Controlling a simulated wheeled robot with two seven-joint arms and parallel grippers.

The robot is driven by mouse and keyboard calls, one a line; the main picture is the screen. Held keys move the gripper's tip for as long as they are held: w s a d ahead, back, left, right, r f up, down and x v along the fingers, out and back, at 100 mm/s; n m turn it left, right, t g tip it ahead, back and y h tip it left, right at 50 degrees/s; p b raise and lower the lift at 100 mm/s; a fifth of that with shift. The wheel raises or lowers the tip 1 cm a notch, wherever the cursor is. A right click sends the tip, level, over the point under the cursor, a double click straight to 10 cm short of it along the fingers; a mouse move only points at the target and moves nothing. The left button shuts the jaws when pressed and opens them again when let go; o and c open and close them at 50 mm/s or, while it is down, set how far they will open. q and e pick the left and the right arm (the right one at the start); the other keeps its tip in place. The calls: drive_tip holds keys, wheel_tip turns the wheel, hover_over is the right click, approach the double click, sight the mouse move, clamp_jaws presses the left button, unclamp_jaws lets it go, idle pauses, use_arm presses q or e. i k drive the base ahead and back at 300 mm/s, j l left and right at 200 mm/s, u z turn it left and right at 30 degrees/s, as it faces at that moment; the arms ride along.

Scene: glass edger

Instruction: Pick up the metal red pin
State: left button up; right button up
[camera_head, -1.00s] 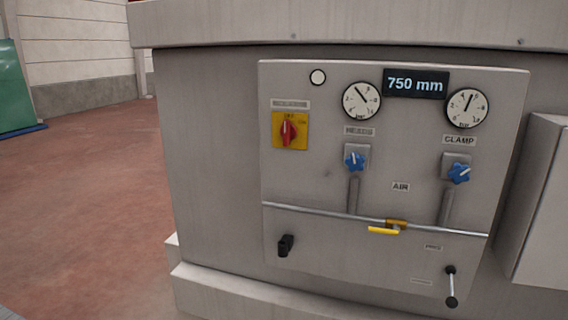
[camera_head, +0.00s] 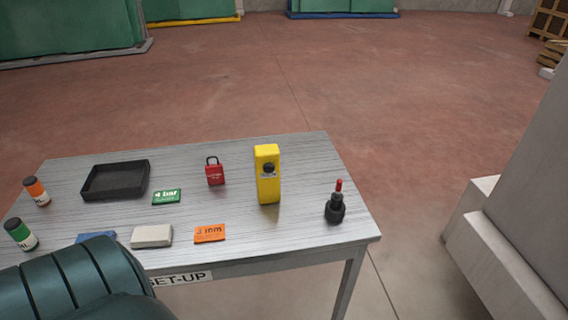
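In the head view, a small red pin (camera_head: 339,186) stands upright in a black round holder (camera_head: 335,210) near the right end of a grey metal table (camera_head: 300,150). Its lower part is hidden in the holder. A dark teal rounded shape at the lower left looks like part of my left arm; it covers the table's front left. Neither gripper is in view.
On the table are a yellow block (camera_head: 267,180), red padlock (camera_head: 214,172), black tray (camera_head: 116,163), green card (camera_head: 166,197), orange card (camera_head: 210,233), grey block (camera_head: 152,236) and two bottles (camera_head: 36,191). A grey machine (camera_head: 520,180) stands right. The floor between is clear.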

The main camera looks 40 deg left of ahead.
sight(338, 186)
drive_tip(key=i+j+u, duration=0.1)
drive_tip(key=j+u, duration=0.25)
drive_tip(key=i+j+u, duration=0.1)
drive_tip(key=u, duration=0.25)
drive_tip(key=l, duration=0.2)
